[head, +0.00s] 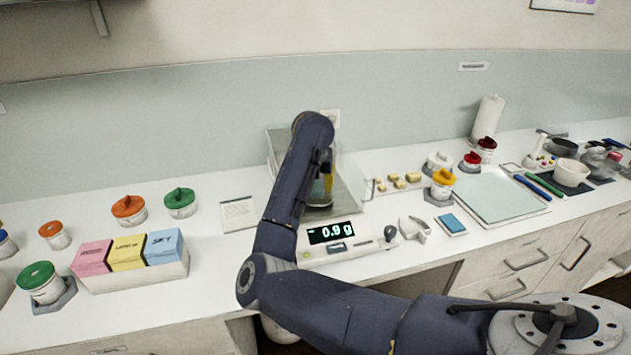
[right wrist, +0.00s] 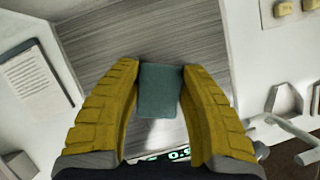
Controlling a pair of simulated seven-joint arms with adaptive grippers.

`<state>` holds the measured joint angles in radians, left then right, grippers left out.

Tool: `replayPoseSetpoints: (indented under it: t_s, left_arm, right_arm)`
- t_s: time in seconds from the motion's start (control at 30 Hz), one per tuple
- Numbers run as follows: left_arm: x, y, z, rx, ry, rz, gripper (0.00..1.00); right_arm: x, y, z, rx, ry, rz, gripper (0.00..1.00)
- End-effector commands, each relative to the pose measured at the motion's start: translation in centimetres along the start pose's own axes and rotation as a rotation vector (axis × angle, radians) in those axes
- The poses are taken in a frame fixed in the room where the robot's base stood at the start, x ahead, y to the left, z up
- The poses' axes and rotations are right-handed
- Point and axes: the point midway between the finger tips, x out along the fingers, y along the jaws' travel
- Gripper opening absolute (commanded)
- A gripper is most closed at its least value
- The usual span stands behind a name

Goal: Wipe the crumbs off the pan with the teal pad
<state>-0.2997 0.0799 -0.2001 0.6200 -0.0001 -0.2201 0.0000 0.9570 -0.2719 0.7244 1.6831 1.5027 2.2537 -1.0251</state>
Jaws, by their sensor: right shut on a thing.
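The scale (head: 340,250) stands mid-counter in the head view, its display reading about 0.9 g with a mark before it. My right gripper (head: 322,190) reaches inside its clear draft shield, mostly hidden behind my own arm. In the right wrist view the yellow fingers (right wrist: 160,85) are shut on the teal pad (right wrist: 160,92), one finger on each side. Behind the pad is the brushed grey metal pan (right wrist: 100,55). I cannot tell whether the pad touches the pan. No crumbs can be made out on it. My left gripper is not in view.
A blue pad (head: 452,223) lies on a small holder right of the scale, near a white block-like item (head: 414,228). Small cream pieces (head: 399,180) and a yellow-lidded jar (head: 442,182) stand behind. A box of coloured packets (head: 130,258) is at left.

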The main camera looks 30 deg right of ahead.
Motion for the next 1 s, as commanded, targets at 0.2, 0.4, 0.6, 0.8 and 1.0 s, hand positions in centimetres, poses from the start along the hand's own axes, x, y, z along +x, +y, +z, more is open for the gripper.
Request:
replayPoseSetpoints:
  t_s: [0.2,0.4,0.6,0.8,1.0]
  left_arm:
    - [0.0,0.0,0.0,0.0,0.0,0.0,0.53]
    - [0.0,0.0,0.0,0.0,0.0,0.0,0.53]
    - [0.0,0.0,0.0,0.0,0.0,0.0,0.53]
    - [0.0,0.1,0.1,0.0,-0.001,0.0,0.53]
    - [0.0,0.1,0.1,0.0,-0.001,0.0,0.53]
  right_arm:
    - [-0.4,-0.5,-1.1,0.001,0.0,0.001,0.19]
    - [-0.6,-0.6,-1.5,0.001,0.0,0.001,0.19]
    - [-0.9,-1.1,-2.6,0.001,0.0,0.002,0.19]
    - [-1.4,-1.7,-3.8,0.001,0.0,0.001,0.19]
    - [-1.4,-2.0,-4.7,0.005,0.006,-0.003,0.19]
